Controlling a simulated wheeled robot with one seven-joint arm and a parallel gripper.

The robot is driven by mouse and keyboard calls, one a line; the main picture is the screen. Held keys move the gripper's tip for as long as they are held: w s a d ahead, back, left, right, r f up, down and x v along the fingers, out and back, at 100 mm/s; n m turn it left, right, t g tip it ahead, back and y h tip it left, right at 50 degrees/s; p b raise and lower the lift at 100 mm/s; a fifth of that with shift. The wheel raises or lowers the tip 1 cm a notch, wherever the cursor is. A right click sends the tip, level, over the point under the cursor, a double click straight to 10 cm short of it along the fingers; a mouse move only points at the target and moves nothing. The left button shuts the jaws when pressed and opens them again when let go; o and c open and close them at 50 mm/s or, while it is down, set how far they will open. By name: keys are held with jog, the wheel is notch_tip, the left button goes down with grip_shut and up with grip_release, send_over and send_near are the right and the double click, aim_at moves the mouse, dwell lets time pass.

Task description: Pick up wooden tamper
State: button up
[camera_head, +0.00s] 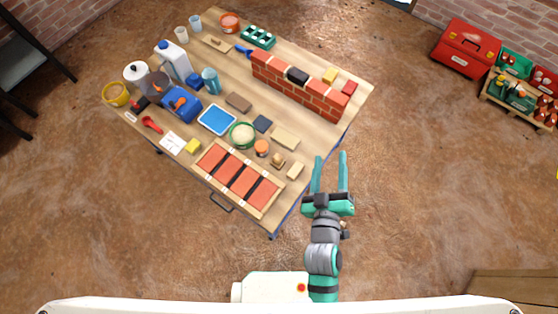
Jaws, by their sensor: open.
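A small tan wooden piece with a raised knob-like top (278,160) looks like the wooden tamper; at this size I cannot be sure. It stands near the right front part of the wooden table (345,105), between an orange round item (262,147) and a pale block (296,170). My gripper (331,158) is open and empty, its two teal fingers apart and pointing up the picture. In the picture it is to the right of the tamper, past the table's right edge, touching nothing.
A low red brick wall (300,88) with a dark block on top stands at the table's back right. A tray of orange-red bricks (240,178) lies at the front edge. A green-rimmed bowl (242,134) and a tan slab (285,137) are nearby.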

jog(key=w+d+r+m+g+h, duration=0.3)
jog(key=w+d+r+m+h, duration=0.3)
jog(key=d, duration=0.5)
jog(key=w+d+r+m+g+h, duration=0.3)
jog(key=w+d+r+g+h, duration=0.15)
jog(key=w+d+r, duration=0.4)
jog(key=m+g+y, duration=0.4)
jog(key=g+y, duration=0.5)
jog(key=y, duration=0.4)
send_near(278, 157)
jog(key=shift+a+f, duration=0.1)
notch_tip(278, 157, down, 4)
jog(key=shift+a+f, duration=0.15)
jog(key=shift+f, duration=3.2)
jog(key=shift+c, duration=0.5)
